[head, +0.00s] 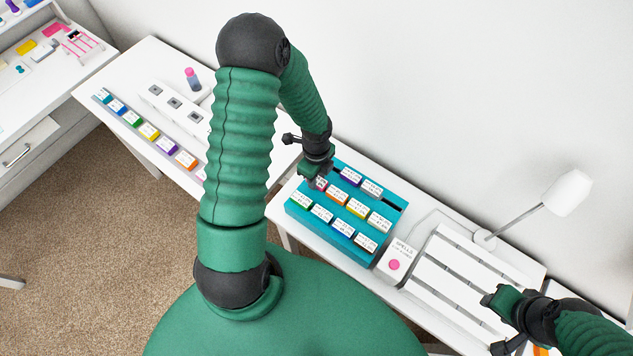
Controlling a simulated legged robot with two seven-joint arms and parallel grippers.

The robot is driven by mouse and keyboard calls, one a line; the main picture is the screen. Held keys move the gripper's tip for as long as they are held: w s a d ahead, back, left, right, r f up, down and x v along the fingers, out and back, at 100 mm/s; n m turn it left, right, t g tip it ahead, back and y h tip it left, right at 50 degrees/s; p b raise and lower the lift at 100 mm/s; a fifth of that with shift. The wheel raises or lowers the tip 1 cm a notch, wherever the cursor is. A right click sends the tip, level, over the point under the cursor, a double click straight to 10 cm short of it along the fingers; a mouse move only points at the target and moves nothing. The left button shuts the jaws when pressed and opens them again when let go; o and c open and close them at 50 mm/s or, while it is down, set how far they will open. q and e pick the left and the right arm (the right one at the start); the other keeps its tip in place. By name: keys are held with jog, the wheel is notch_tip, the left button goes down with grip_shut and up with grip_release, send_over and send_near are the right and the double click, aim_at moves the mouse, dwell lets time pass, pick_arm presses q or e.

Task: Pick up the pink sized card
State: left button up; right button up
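My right gripper (499,322) is open and empty at the lower right, beside the white slatted panel.
Purple, orange, yellow, green and blue cards stand close around the pink one. A white box with a pink button (394,265), a slatted panel (452,284) and a lamp (566,193) are to the right.

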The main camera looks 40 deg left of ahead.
pick_arm(q)
grip_shut()
jog(key=shift+d, duration=0.15)
jog(key=shift+r, duration=0.1)
notch_tip(320, 180, up, 10)
jog(key=p, duration=0.1)
jog(key=shift+p, duration=0.4)
